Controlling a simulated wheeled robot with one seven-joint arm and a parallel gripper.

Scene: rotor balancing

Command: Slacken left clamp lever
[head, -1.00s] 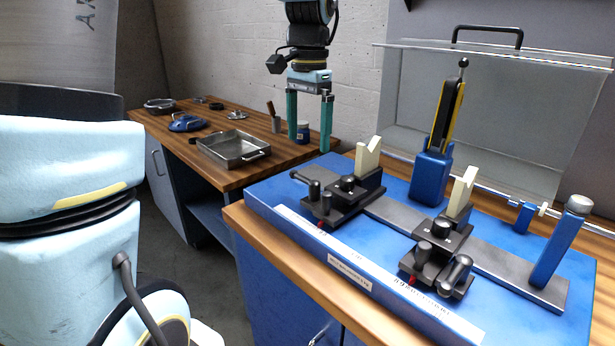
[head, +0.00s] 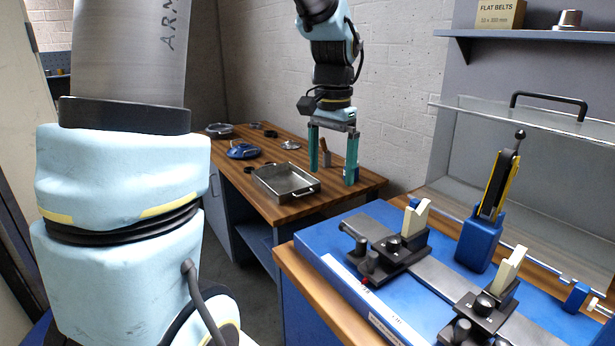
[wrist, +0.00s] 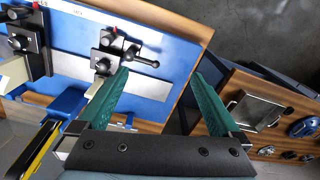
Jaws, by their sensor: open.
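The left clamp (head: 388,256) is a dark block with knobs on the blue balancing base (head: 312,252), beside a cream V-shaped support (head: 416,217). Its lever (head: 350,233) is a short dark bar sticking out to the left. In the wrist view the lever (wrist: 146,62) has a ball end and points right from the clamp (wrist: 110,52). My gripper (head: 332,178) hangs fingers down, open and empty, behind and left of the clamp in the head view.
A similar right clamp (head: 478,318) stands further along the rail. A blue post with a black-yellow handle (head: 497,185) and a clear cover (head: 530,140) stand behind. A metal tray (head: 285,184) sits on the wooden side bench (head: 268,208); floor shows between the benches.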

